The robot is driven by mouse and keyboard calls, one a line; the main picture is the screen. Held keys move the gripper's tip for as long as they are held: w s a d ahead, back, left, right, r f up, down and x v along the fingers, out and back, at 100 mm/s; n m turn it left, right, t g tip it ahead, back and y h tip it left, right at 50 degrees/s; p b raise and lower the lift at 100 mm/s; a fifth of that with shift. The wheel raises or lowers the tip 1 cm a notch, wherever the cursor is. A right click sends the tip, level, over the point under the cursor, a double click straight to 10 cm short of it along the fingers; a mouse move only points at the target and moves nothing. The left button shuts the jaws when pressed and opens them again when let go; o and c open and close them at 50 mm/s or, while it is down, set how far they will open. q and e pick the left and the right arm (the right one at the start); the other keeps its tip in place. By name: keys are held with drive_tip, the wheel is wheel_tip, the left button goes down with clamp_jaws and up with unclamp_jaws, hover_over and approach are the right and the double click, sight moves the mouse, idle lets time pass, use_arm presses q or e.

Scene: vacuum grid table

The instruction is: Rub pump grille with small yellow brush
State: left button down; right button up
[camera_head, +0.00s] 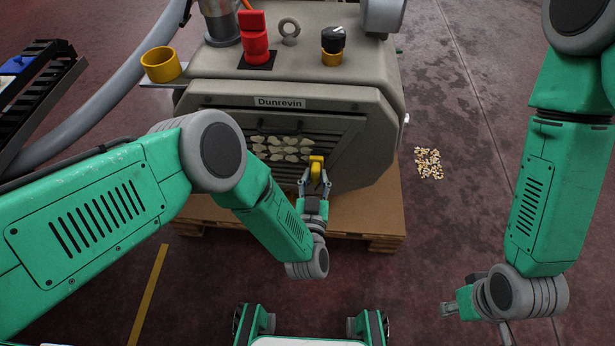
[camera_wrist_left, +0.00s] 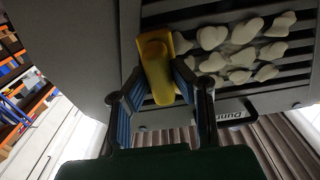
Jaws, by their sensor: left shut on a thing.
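The pump (camera_head: 385,85) is a grey-beige housing labelled "Dunrevin". Its dark slatted grille (camera_head: 335,130) is on the front, with several pale flat pieces (camera_head: 283,150) on the slats. The grille also shows in the left wrist view (camera_wrist_left: 215,17). My left gripper (camera_head: 316,183) is shut on the small yellow brush (camera_head: 316,167) at the right of the pale pieces. In the left wrist view the brush (camera_wrist_left: 157,68) lies against or very near the slats; its bristles are hidden. My right gripper (camera_head: 450,308) is low at the right, away from the pump; its fingers are unclear.
The pump stands on a wooden pallet (camera_head: 375,220). A yellow cup (camera_head: 161,65) sits on a bracket at its left. A red switch (camera_head: 254,38) and a black-and-yellow knob (camera_head: 332,45) are on top. Loose pale bits (camera_head: 428,163) lie on the floor at the right.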

sight(316, 170)
use_arm(q)
drive_tip(key=shift+w+r+p, duration=0.1)
drive_tip(key=shift+r+p, duration=0.75)
drive_tip(key=shift+r, duration=0.15)
drive_tip(key=shift+a+p, duration=2.05)
drive_tip(key=shift+a, duration=4.8)
drive_tip(key=shift+d+r+b, duration=0.2)
drive_tip(key=shift+d+b, duration=0.15)
drive_tip(key=shift+d, duration=1.95)
drive_tip(key=shift+d+r+b, duration=0.2)
drive_tip(key=shift+d+b, duration=0.2)
drive_tip(key=shift+d, duration=1.9)
drive_tip(key=shift+d+r+b, duration=0.2)
drive_tip(key=shift+d+b, duration=0.15)
drive_tip(key=shift+d, duration=1.95)
drive_tip(key=shift+r+p, duration=0.75)
drive_tip(key=shift+r, duration=0.1)
drive_tip(key=a+p, duration=0.3)
drive_tip(key=a, duration=1)
drive_tip(key=shift+w+a+p, duration=0.15)
drive_tip(key=shift+a+p, duration=0.2)
